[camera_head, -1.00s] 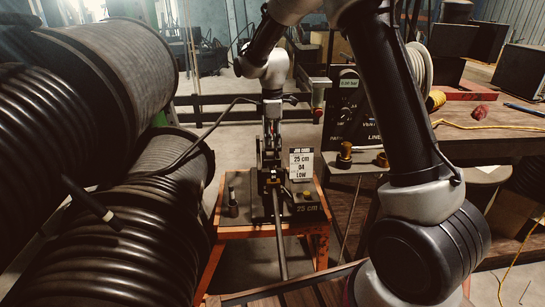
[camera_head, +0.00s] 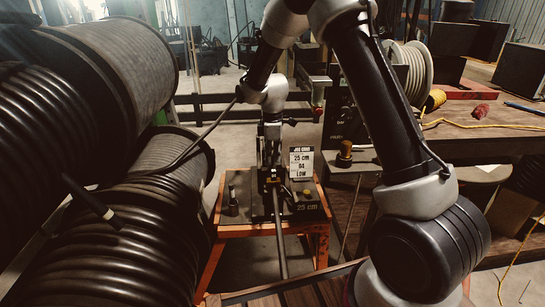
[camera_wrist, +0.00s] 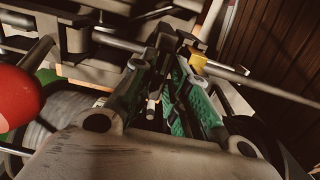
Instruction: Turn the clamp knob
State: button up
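The hose crimper (camera_head: 262,207) stands on an orange bench, with a dark hose (camera_head: 281,250) running from it toward me. My gripper (camera_head: 270,160) points down at the upper part of the crimper. In the wrist view my gripper's fingers (camera_wrist: 175,50), with green pads, reach in among the crimper's metal bars. A yellow part (camera_wrist: 198,61) lies just right of the fingertips. A red ball (camera_wrist: 15,97) is at the left edge. I cannot make out the clamp knob for certain, nor whether the fingers hold anything; the fingertips are dark and crowded.
The orange bench (camera_head: 235,231) carries a small dark cylinder (camera_head: 233,200). Large black hose reels (camera_head: 150,215) fill the left. A wooden workbench (camera_head: 480,140) is on the right.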

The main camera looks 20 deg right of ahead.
grip_shut()
